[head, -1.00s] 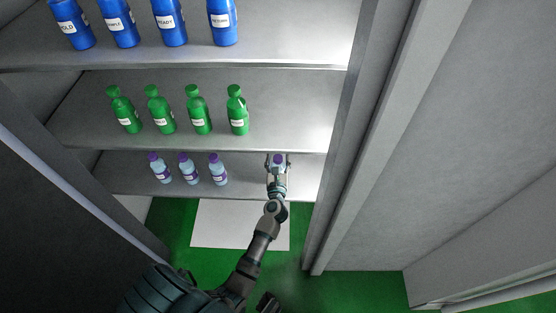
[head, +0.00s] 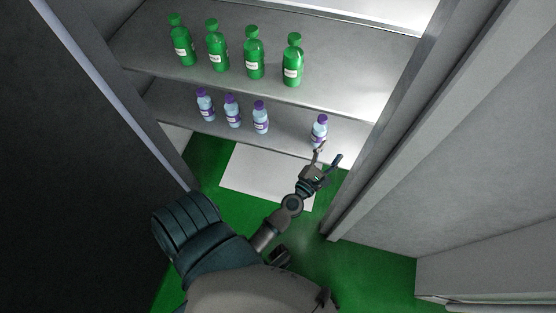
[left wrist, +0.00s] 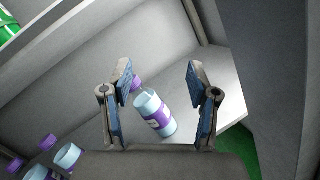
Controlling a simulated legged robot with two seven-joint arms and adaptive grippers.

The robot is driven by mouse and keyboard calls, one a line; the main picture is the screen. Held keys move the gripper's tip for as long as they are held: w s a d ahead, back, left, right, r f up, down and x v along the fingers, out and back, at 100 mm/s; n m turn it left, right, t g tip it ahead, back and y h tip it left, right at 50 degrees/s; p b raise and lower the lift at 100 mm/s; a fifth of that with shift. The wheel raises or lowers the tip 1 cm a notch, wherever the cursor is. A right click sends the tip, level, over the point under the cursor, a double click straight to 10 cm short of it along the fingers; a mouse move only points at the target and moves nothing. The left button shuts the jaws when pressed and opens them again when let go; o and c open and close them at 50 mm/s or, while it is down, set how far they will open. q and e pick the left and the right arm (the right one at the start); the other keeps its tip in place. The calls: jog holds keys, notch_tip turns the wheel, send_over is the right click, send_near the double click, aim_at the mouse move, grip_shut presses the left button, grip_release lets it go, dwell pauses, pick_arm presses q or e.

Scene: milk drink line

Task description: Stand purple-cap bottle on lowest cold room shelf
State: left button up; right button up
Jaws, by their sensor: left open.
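A purple-cap bottle (head: 319,131) stands upright on the lowest shelf (head: 290,138), toward its right end. In the left wrist view the same bottle (left wrist: 154,114) shows beyond the open fingers, close to the left finger in the picture. My left gripper (head: 328,158) is open and empty, just in front of the shelf's front edge and apart from the bottle. Its two spread fingers also show in the left wrist view (left wrist: 160,85). My right gripper is not clearly seen.
Several like purple-cap bottles (head: 232,111) stand in a row to the left on the same shelf. Green bottles (head: 254,53) stand on the shelf above. The right side wall (head: 375,125) is close to my gripper. A white panel (head: 255,176) lies below on the green floor.

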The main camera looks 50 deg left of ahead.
pick_arm(q)
jog(key=s+d+f+m+g+h, duration=0.1)
jog(key=d+m+h, duration=0.2)
jog(key=m, duration=0.2)
jog(key=s+d+f+m+g+h, duration=0.1)
jog(key=s+d+m+h, duration=0.1)
jog(key=m, duration=0.4)
jog(key=s+d+f+m+g+h, duration=0.1)
jog(key=s+d+m+h, duration=0.1)
jog(key=d+m+h, duration=0.2)
jog(key=shift+d+m, duration=0.25)
jog(key=shift+m, duration=0.45)
jog(key=s+f+m+g+y, duration=0.1)
jog(key=s+f+m+g, duration=0.95)
jog(key=s+m, duration=0.3)
jog(key=s+a+f+m+g+y, duration=0.2)
jog(key=s+a+m+g+y, duration=0.1)
jog(key=s+a, duration=0.4)
jog(key=shift+s+f+m+y, duration=0.35)
jog(key=shift+s+y, duration=0.05)
jog(key=shift+s, duration=0.3)
